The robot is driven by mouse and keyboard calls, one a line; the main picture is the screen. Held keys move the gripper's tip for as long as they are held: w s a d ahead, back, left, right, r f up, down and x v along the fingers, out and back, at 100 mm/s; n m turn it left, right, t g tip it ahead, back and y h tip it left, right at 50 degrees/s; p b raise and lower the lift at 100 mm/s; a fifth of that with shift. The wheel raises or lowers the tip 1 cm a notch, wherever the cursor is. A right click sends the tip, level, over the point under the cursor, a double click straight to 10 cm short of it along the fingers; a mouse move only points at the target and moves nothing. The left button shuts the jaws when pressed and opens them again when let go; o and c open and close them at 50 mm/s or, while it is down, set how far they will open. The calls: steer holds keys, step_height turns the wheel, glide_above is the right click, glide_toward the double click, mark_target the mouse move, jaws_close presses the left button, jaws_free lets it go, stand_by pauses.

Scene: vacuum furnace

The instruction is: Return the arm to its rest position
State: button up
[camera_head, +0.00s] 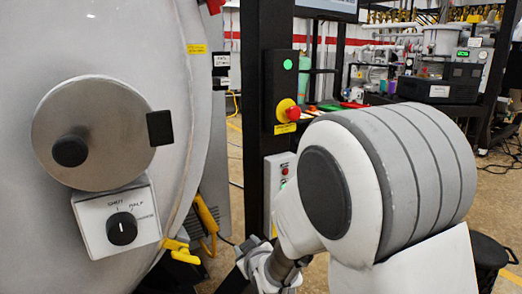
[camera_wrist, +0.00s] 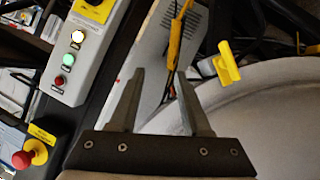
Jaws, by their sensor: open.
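My arm fills the right half of the head view, a large white and grey link bent in front of the furnace. My gripper shows in the wrist view (camera_wrist: 160,105), with its two dark fingers apart and nothing between them. In the head view only part of the wrist end shows low in the picture, and the fingertips cannot be made out there. The vacuum furnace (camera_head: 110,30) stands at the left of the head view, and its pale rounded body (camera_wrist: 280,110) lies right of the fingers in the wrist view.
A dark post carries a red emergency stop (camera_head: 288,110), also in the wrist view (camera_wrist: 22,160). A knob box (camera_head: 118,218) and a yellow handle (camera_head: 180,250) are on the furnace. A button box (camera_wrist: 75,60) is at upper left of the wrist view. A bench with equipment stands behind.

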steer(key=s+d+r+m+g+h, duration=0.2)
steer(key=s+d+r+m+g, duration=0.15)
steer(key=s+d+r, duration=0.65)
steer(key=s+d+r+m+g+h, duration=0.15)
steer(key=s+d, duration=0.25)
steer(key=s, duration=0.5)
steer(key=s+d+r+m+g, duration=0.1)
steer(key=s+d+m+g, duration=0.2)
steer(key=s, duration=0.7)
step_height(320, 180, up, 22)
steer(key=w+t+p, duration=0.1)
steer(key=p, duration=2.1)
steer(key=shift+d+p, duration=0.35)
steer(key=shift+s+d+f, duration=0.1)
steer(key=shift+s+f, duration=0.05)
